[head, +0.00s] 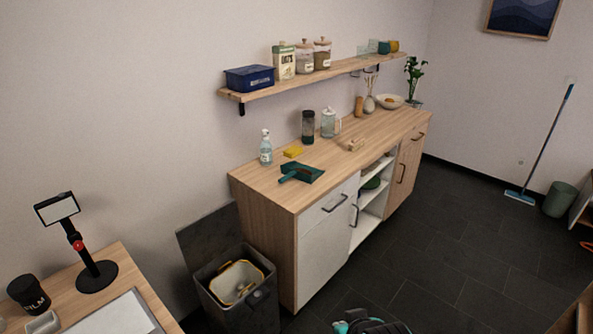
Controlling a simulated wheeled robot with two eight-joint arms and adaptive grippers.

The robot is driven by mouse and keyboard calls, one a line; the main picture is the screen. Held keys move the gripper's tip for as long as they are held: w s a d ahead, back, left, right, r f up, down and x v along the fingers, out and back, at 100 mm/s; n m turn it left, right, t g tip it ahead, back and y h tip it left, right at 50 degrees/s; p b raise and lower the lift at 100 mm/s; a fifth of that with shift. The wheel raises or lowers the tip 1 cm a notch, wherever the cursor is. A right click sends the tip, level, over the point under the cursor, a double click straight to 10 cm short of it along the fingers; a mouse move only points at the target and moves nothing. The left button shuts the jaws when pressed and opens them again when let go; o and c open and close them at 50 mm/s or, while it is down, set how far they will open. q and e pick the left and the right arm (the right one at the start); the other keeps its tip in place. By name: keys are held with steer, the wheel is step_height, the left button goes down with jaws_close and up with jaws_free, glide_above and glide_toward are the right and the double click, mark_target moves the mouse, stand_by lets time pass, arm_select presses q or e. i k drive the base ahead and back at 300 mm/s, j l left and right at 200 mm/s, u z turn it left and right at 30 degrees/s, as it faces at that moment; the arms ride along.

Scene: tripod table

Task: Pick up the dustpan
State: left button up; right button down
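The dustpan (305,172) is dark teal and lies on the wooden top of the long cabinet (262,185), near its front left part. Its handle points to the left and the pan lies to the right.
A spray bottle (266,150) and a yellow sponge (293,152) stand close behind the dustpan. A dark container (308,127) and a glass jug (328,123) are farther back. An open bin (208,275) stands left of the cabinet. A teal and dark object (370,324) is cut off below.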

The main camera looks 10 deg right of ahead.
mark_target(296, 173)
steer(key=i+l+u, duration=0.1)
steer(key=u, duration=0.3)
steer(key=l+u, duration=0.2)
steer(key=u, duration=0.2)
steer(key=i+l+u, duration=0.15)
steer(key=u, duration=0.2)
steer(key=i+l+u, duration=0.1)
steer(key=l+u, duration=0.2)
steer(key=l, duration=0.8)
steer(key=l+u, duration=0.25)
steer(key=l, duration=0.8)
steer(key=k+l, duration=0.35)
steer(key=k, duration=0.45)
